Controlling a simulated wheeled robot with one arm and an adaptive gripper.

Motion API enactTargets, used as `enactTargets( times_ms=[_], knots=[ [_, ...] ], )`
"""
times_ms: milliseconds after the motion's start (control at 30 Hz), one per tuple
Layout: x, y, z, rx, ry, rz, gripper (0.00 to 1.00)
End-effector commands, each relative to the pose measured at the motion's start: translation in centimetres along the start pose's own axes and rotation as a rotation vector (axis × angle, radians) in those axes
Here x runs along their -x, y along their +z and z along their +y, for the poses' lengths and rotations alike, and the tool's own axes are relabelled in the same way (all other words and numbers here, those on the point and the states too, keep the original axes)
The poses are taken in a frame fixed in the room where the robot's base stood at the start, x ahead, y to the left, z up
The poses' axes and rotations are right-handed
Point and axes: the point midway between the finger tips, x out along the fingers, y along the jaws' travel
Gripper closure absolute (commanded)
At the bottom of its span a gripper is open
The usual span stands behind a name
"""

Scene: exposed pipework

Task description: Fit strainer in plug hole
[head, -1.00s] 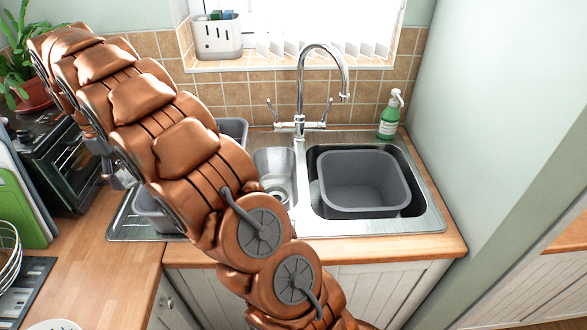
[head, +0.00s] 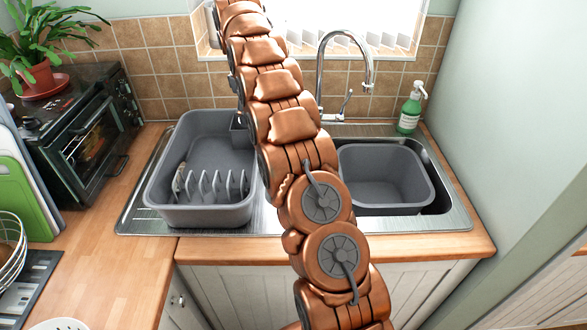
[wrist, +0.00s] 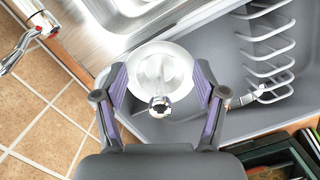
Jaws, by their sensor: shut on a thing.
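In the wrist view, my gripper (wrist: 160,84) is shut on the strainer (wrist: 163,66), a round, pale, shiny piece between its two purple-lined fingers. A small dark-ended knob (wrist: 160,104) shows at the strainer's lower edge. The strainer is seen over the edge of the grey dish rack; its height above it is unclear. A steel basin (wrist: 128,14) shows at the top edge. In the head view, my copper arm covers the small middle basin, and the gripper is out of sight. The plug hole is not visible in either current view.
The grey dish rack (head: 210,217) stands on the drainer. A grey tub (head: 385,208) sits in the right basin. The chrome tap (head: 320,72) rises behind, with a green soap bottle (head: 410,112) to its right. A black oven (head: 90,145) stands at left.

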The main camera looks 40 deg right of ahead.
Motion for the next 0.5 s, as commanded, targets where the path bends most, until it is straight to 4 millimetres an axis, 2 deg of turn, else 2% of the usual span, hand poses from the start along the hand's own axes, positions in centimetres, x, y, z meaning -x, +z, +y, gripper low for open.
enactTargets(
  times_ms=[133,500],
  knots=[
    [-0.3,0.8,1.7,-0.002,0.001,0.002,0.68],
    [-0.7,1.5,2.6,0.001,0.002,-0.001,0.68]
  ],
)
